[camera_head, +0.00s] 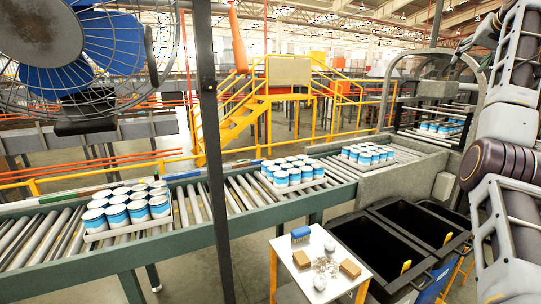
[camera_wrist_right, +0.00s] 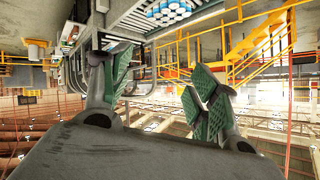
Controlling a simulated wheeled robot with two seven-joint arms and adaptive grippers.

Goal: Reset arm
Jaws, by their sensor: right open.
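My right arm (camera_head: 505,215) is folded upward along the right edge of the head view. My right gripper (camera_wrist_right: 165,78) fills the front of the right wrist view. Its green-padded fingers stand well apart, and nothing is between them. It is up in the air, away from the conveyor and the small table. My left arm and left gripper do not show in either view.
A roller conveyor (camera_head: 213,205) carries trays of blue-and-white cans (camera_head: 128,211). A fan (camera_head: 85,45) and a dark post (camera_head: 210,140) stand at left. A small table (camera_head: 335,279) holds a brush and blocks. Yellow stairs (camera_head: 222,130) are behind.

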